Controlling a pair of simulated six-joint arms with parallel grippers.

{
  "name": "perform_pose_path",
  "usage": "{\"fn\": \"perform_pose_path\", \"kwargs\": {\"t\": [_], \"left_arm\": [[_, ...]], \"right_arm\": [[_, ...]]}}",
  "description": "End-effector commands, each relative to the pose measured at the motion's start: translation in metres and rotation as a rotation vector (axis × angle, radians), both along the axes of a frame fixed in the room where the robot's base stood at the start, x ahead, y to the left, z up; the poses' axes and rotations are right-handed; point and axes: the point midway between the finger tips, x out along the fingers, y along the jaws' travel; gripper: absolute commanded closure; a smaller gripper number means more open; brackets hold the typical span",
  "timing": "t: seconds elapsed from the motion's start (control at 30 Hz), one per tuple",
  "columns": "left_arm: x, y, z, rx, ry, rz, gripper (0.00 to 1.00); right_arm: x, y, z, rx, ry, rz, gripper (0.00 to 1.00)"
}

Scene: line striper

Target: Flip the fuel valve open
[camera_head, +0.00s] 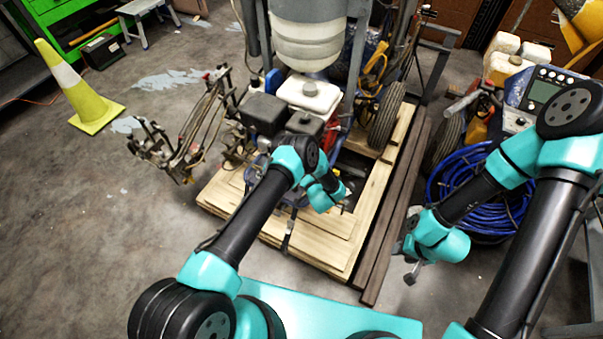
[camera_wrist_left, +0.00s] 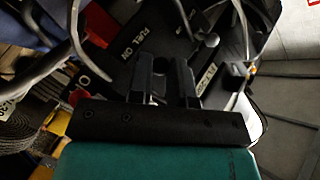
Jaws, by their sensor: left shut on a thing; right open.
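The engine's black panel (camera_wrist_left: 125,55) carries a "FUEL ON" label and more white lettering in the left wrist view. My left gripper (camera_wrist_left: 172,72) is at this panel, its two dark fingers close together beside the lettering. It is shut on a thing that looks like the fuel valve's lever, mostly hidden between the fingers. In the head view my left gripper (camera_head: 347,197) is low beside the engine (camera_head: 300,125), and the valve cannot be made out. My right gripper (camera_head: 408,262) is open and empty above the floor, right of the pallet.
The striper stands on a wooden pallet (camera_head: 318,252) with dark beams (camera_head: 388,245) along its right side. A blue hose coil (camera_head: 480,190) lies behind my right gripper. A red part (camera_wrist_left: 97,28) and cables surround the panel.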

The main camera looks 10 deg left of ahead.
Motion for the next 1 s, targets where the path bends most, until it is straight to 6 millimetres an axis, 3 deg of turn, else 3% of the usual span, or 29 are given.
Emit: {"fn": "perform_pose_path", "kwargs": {"t": [0.43,1.0], "left_arm": [[0.005,-0.017,-0.001,-0.001,0.000,0.294,1.00],[0.006,-0.020,-0.001,-0.001,0.001,0.352,1.00]], "right_arm": [[0.000,0.000,0.000,0.000,0.000,0.000,0.57],[0.000,0.000,0.000,0.000,0.000,0.000,0.57]]}}
